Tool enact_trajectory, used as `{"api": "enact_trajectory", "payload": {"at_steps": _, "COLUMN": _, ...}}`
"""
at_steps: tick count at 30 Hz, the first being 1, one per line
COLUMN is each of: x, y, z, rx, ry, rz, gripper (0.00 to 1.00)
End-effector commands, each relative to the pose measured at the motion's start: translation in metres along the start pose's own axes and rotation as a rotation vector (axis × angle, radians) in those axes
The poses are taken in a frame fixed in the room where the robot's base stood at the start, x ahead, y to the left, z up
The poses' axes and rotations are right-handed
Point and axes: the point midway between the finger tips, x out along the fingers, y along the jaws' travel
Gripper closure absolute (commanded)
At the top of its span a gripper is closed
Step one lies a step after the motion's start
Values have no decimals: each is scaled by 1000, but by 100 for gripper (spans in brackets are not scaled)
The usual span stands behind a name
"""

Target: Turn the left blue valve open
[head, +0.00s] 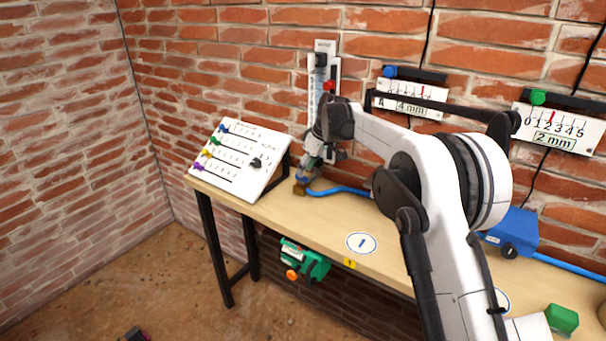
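My arm reaches from the lower right over the table, and my gripper (309,172) points down at the table's back edge, next to the control panel. Right at the fingertips is a small brass-coloured fitting (300,189) with a bit of blue above it, which looks like the left blue valve. A blue hose (343,190) runs right from it along the table. My gripper partly hides the valve, so its handle angle is unclear. The fingers are small and dark here; I cannot tell whether they are open, or touch the valve.
A tilted white panel (226,172) with coloured sliders stands left of my gripper. A vertical gauge (325,50) is on the brick wall behind it. A blue box (516,228) sits at the right. A green device (304,260) hangs at the table's front (318,229). The table's front middle is mostly clear.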

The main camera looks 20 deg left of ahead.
Motion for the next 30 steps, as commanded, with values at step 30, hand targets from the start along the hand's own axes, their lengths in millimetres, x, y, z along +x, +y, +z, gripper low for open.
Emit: {"api": "enact_trajectory", "payload": {"at_steps": 30, "x": -89, "y": 0, "z": 0, "rx": 1, "ry": 0, "rz": 0, "gripper": 70}}
